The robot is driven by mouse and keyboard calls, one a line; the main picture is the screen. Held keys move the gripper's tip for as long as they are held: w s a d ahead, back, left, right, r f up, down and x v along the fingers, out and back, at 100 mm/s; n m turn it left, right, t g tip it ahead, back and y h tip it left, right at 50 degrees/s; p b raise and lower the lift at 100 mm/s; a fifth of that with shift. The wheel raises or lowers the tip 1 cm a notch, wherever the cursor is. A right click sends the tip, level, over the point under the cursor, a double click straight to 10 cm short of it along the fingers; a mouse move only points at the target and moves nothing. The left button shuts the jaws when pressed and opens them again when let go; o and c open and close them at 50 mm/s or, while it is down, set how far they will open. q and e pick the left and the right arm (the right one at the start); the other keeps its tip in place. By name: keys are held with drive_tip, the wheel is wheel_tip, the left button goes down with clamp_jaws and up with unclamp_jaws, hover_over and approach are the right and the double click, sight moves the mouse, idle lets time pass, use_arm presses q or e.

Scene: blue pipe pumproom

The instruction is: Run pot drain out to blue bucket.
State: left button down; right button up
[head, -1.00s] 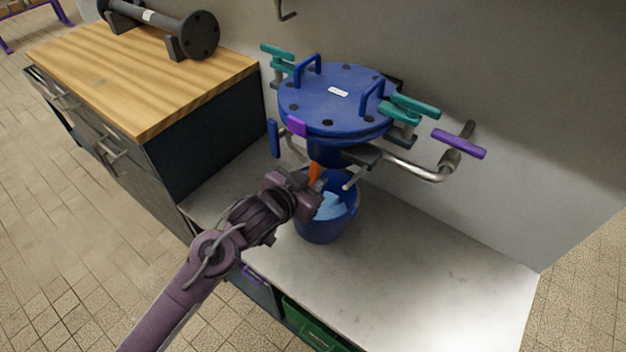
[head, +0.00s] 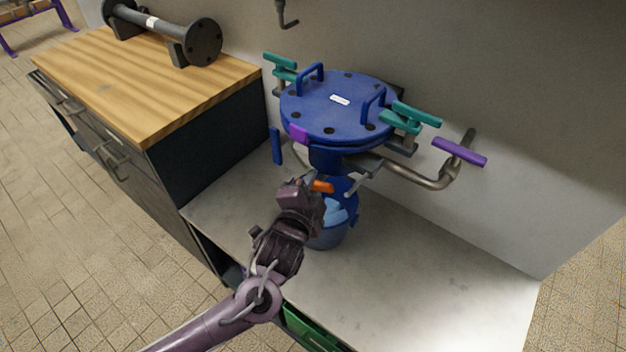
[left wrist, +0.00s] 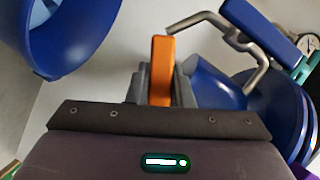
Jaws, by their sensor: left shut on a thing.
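The blue pot (head: 335,108) with a bolted lid hangs on the wall over the counter. The blue bucket (head: 325,235) stands upright on the counter below it. Something light blue shows inside the bucket; I cannot tell if it is liquid. My left gripper (head: 312,188) is between pot and bucket, shut on an orange handle (head: 323,186) under the pot. In the left wrist view the orange handle (left wrist: 160,70) stands between the grey fingers, with the bucket (left wrist: 62,35) at upper left. The drain outlet is mostly hidden by my gripper. My right gripper is out of view.
Teal handles (head: 418,114) and a purple-handled bent pipe (head: 459,151) stick out at the pot's right. A wooden-topped cabinet (head: 140,85) with a dark flanged pipe (head: 165,28) stands at left. The counter (head: 430,265) right of the bucket is clear.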

use_arm(q)
drive_tip(key=shift+r+m+t+p, duration=0.15)
drive_tip(key=shift+m+t+p, duration=0.15)
drive_tip(key=shift+m+p, duration=0.3)
drive_tip(key=shift+m+t+p, duration=0.7)
drive_tip(key=shift+m+p, duration=0.15)
drive_tip(key=shift+m, duration=0.95)
drive_tip(key=c, duration=1.3)
unclamp_jaws()
drive_tip(key=shift+r, duration=0.15)
